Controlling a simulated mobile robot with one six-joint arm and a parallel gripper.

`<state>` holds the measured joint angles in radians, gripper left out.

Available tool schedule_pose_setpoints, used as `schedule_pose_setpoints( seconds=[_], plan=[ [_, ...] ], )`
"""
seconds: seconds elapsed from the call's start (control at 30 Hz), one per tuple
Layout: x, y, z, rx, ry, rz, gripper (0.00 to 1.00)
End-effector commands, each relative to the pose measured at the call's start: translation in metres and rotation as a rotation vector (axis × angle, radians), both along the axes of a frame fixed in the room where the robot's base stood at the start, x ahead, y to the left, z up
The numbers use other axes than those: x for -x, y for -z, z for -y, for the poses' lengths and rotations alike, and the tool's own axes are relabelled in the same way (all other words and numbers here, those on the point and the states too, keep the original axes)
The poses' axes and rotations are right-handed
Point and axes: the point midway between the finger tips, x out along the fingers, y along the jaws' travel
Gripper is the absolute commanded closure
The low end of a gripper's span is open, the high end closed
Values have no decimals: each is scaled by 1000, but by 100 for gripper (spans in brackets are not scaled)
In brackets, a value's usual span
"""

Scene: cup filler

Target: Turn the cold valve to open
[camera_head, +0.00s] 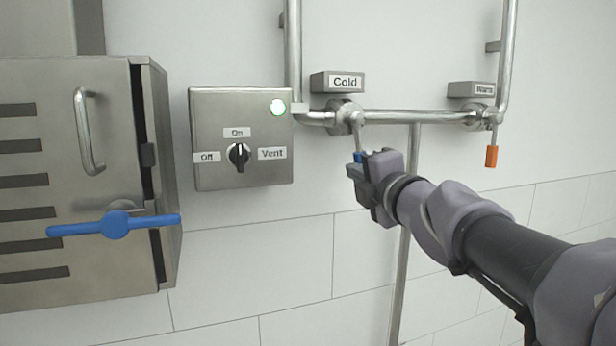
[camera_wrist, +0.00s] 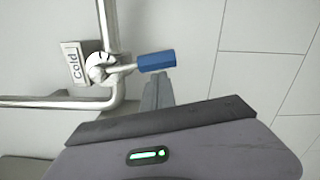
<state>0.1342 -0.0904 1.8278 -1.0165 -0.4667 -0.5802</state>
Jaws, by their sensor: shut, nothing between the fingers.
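The cold valve (camera_head: 345,111) sits on the horizontal pipe under a box labelled "Cold" (camera_head: 344,82). Its lever points down and ends in a blue grip (camera_head: 358,157). In the wrist view the valve (camera_wrist: 101,68) and its blue grip (camera_wrist: 157,61) are in plain sight, beside the "Cold" label. My gripper (camera_head: 357,170) is at the lower end of the lever and partly overlaps the blue grip in the head view. In the wrist view my gripper (camera_wrist: 157,92) is shut and empty, beside the blue grip. I cannot tell whether they touch.
The warm valve (camera_head: 478,116) with an orange-ended lever (camera_head: 491,156) is to the right. A switch panel (camera_head: 240,137) with a lit green light is to the left. Further left is a metal cabinet (camera_head: 70,180) with a blue lever (camera_head: 113,225). A vertical pipe (camera_head: 404,260) runs behind my arm.

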Motion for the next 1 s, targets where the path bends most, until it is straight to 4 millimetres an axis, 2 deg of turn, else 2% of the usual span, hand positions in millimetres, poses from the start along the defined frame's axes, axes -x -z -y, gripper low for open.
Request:
schedule_pose_setpoints(
  seconds=[0.2,0.47,1.0],
  plan=[
    [-5,2,18,189,2,54,100],
    [-11,-5,41,429,3,122,100],
    [-22,-36,78,917,3,262,100]
  ],
)
